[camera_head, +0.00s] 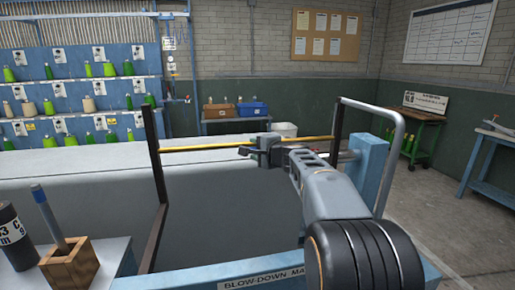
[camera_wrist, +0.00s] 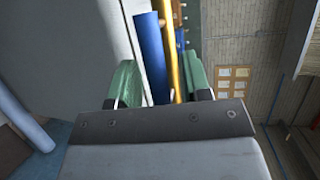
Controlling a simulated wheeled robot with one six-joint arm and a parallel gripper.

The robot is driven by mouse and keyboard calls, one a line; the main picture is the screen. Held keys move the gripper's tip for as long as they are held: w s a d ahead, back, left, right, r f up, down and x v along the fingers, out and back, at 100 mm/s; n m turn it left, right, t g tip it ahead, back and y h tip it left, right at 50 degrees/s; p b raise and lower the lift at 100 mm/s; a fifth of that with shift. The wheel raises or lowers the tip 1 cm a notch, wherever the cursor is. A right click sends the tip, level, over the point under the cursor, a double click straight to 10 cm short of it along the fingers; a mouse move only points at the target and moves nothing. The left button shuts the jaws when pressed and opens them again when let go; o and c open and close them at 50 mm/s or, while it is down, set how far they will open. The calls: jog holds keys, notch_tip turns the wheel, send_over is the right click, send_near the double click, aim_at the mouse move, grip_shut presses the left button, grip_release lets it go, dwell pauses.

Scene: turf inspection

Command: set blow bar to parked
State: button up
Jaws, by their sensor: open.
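A long yellow bar (camera_head: 210,146), which looks to be the blow bar, runs level between two dark uprights above the grey bed of the blow-down station. My gripper (camera_head: 258,150) is at the bar near its right half and hides part of it. In the wrist view my gripper's green fingers (camera_wrist: 163,85) are apart. A blue tube (camera_wrist: 152,55), perhaps a handle, shows in the gap between them, beside the yellow bar (camera_wrist: 172,50). I cannot tell whether the fingers touch the tube.
A blue post (camera_head: 370,165) and a bent grey tube (camera_head: 396,150) stand right of my arm. A wooden block (camera_head: 70,267) holding a blue-topped rod and a black cylinder (camera_head: 14,238) stand at front left.

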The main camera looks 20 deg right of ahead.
grip_shut()
jog(key=shift+r, duration=0.1)
jog(key=shift+d, duration=0.15)
jog(key=shift+r, duration=0.1)
jog(key=p, duration=0.2)
jog(key=s+r+g+p, duration=0.1)
jog(key=p, duration=0.1)
jog(key=shift+a+r, duration=0.15)
jog(key=shift+a, duration=0.05)
jog(key=s+r+g+p, duration=0.1)
jog(key=s+r+p, duration=0.3)
jog(key=r+p, duration=0.2)
jog(key=s+a+r+m+g+p, duration=0.1)
jog(key=s+r+g+p, duration=0.1)
jog(key=s+r+p, duration=0.2)
jog(key=shift+a+r+p, duration=0.3)
jog(key=shift+r+p, duration=0.7)
jog(key=shift+p, duration=1.4)
